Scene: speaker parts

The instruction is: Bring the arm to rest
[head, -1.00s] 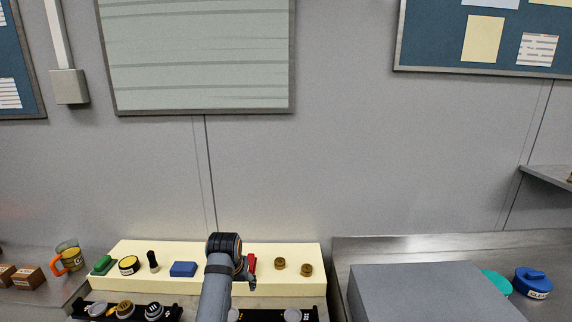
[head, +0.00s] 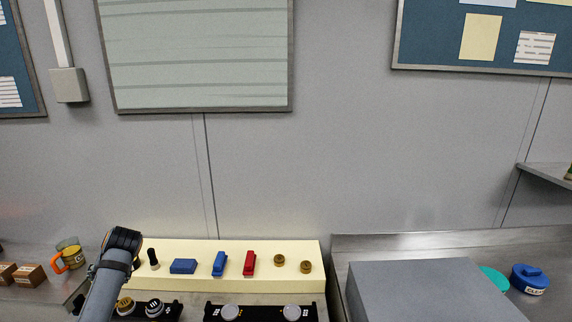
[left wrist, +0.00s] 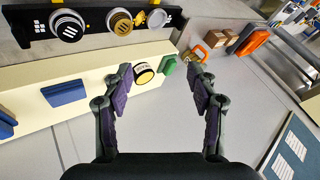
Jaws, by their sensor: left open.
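My left arm is at the left of the head view, in front of the left end of the cream ledge (head: 300,248); its fingers are hidden there behind the wrist. In the left wrist view my left gripper (left wrist: 161,78) is open and nothing is held between its fingers. A yellow-topped round part (left wrist: 144,74) and a green block (left wrist: 168,66) on the ledge show between and beyond the fingers. It cannot be told how far they are from the fingertips. My right gripper is not in view.
On the ledge stand a black knob (head: 153,259), a blue block (head: 183,266), a blue part (head: 219,264), a red part (head: 249,263) and two brass knobs (head: 279,260). Black panels (head: 260,313) lie in front. A grey box (head: 430,290) is at right, an orange-handled cup (head: 70,256) at left.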

